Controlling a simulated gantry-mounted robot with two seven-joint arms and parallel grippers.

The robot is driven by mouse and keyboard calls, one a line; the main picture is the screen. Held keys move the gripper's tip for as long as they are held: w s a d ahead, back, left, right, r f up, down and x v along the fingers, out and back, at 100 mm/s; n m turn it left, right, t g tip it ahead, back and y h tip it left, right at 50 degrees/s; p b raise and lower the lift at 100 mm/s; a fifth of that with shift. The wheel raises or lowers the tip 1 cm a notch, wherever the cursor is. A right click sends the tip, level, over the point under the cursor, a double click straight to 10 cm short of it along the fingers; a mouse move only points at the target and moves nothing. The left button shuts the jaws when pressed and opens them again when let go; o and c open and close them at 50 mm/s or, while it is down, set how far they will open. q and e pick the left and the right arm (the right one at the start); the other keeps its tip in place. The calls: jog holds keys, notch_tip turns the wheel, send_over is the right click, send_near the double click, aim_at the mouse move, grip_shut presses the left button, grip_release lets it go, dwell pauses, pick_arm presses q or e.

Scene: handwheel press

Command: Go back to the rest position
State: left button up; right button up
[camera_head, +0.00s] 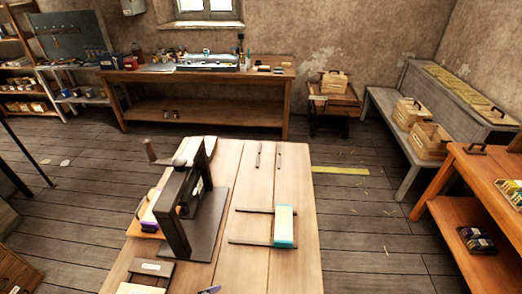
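The dark press (173,217) stands upright on its grey base plate (209,235) at the left of the wooden table (262,178). A grey-brown handle (152,152) and a rounded pale part show at its top. Beside its left foot lies an orange-brown board (147,228) with a purple and white item on it. To the right, a cream block with teal edges (284,224) lies across two dark bars (250,242). Neither my left nor my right gripper shows in the head view.
Two slim dark items (278,156) lie at the table's far end. A dark block (151,268) and a purple-blue item (209,290) lie near the front. A workbench (200,77) stands at the back; a grey bench (397,142) and an orange-brown table (490,175) stand right.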

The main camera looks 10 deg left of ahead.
pick_arm(q)
jog(key=s+a+r+n+g+y, duration=0.1)
jog(key=s+a+n+g, duration=0.15)
jog(key=s+n, duration=0.4)
jog(key=s+a+r+n+g+y, duration=0.1)
jog(key=s+a+n+y, duration=0.1)
jog(key=s+a+n, duration=0.4)
notch_tip(320, 180, up, 17)
jog(key=s+d+p, duration=0.1)
jog(key=d+p, duration=0.1)
jog(key=p, duration=1.4)
jog(key=shift+s+p, duration=0.2)
jog(key=shift+p, duration=0.15)
